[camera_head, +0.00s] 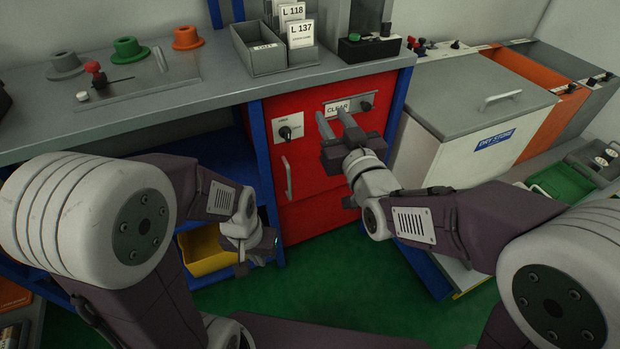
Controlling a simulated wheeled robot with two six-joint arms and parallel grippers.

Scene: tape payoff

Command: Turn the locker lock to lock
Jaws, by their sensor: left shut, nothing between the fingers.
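The red locker (310,185) stands under the grey counter. On its upper left is a light plate with a dark round lock knob (285,132). A vertical grey handle (287,178) is on its front below the knob. At upper right is a plate reading CLEAR (338,108), with a second dark knob (366,106) beside it. My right gripper (335,118) is open and empty in front of the locker, its two fingers apart and overlapping the CLEAR plate's lower edge in view. My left gripper (241,268) is low, left of the locker's front, shut and empty, its fingers partly hidden.
The counter (200,95) holds a grey bin (260,48), label cards, colored spools (128,48) and a red-topped lever (95,72). A yellow bin (205,252) sits beneath. A white dry-store chest (460,120) stands right. Green floor (340,290) lies open in front.

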